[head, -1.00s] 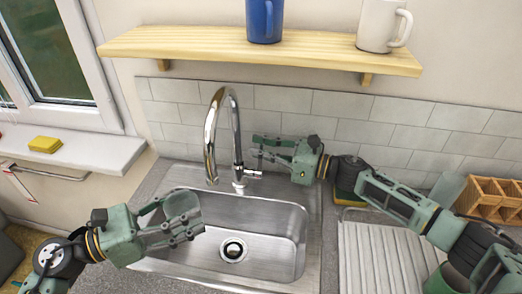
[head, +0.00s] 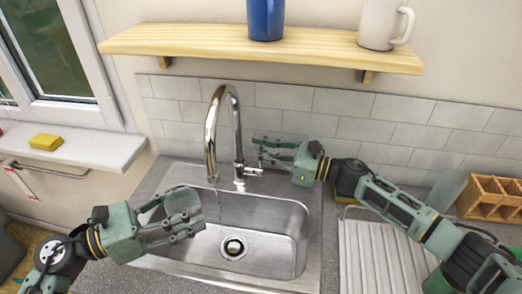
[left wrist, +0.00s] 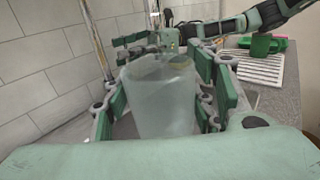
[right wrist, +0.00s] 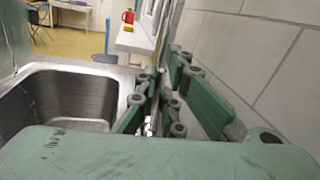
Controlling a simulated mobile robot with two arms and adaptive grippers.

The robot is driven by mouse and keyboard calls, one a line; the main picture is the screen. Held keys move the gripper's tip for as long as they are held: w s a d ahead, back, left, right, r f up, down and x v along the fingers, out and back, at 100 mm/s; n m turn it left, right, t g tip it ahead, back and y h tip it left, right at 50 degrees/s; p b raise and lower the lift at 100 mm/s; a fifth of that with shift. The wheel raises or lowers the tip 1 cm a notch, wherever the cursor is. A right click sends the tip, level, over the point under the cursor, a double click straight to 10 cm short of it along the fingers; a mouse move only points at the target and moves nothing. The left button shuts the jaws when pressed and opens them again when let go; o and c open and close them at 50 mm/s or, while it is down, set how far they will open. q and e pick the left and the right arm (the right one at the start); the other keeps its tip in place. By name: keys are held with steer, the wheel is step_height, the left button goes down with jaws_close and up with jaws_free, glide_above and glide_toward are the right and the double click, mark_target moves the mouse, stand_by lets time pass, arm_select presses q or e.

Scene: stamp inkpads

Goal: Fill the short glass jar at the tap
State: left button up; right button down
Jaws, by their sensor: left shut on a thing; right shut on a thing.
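The short glass jar (head: 183,202) is clear and hard to make out over the left part of the sink. My left gripper (head: 186,228) is shut around it; the jar fills the middle of the left wrist view (left wrist: 160,105), looking upright. The chrome tap (head: 210,140) arches above the sink. A thin streak of water (head: 219,207) hangs below its spout, to the right of the jar in the head view. My right gripper (head: 272,152) is shut on the tap's side lever (head: 254,171); its fingers partly hide the lever.
The steel sink (head: 285,225) has a drain in the middle and a ribbed drainboard (head: 375,255) on its right. A wooden shelf (head: 240,48) with two mugs runs above. A wooden rack (head: 490,197) stands at the far right. A yellow sponge (head: 46,142) lies on the sill.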

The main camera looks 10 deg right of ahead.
steer(key=c, duration=1.8)
jaws_free()
steer(key=shift+c, duration=0.2)
steer(key=v, duration=1.2)
steer(key=shift+f, duration=0.1)
steer(key=shift+c, duration=0.4)
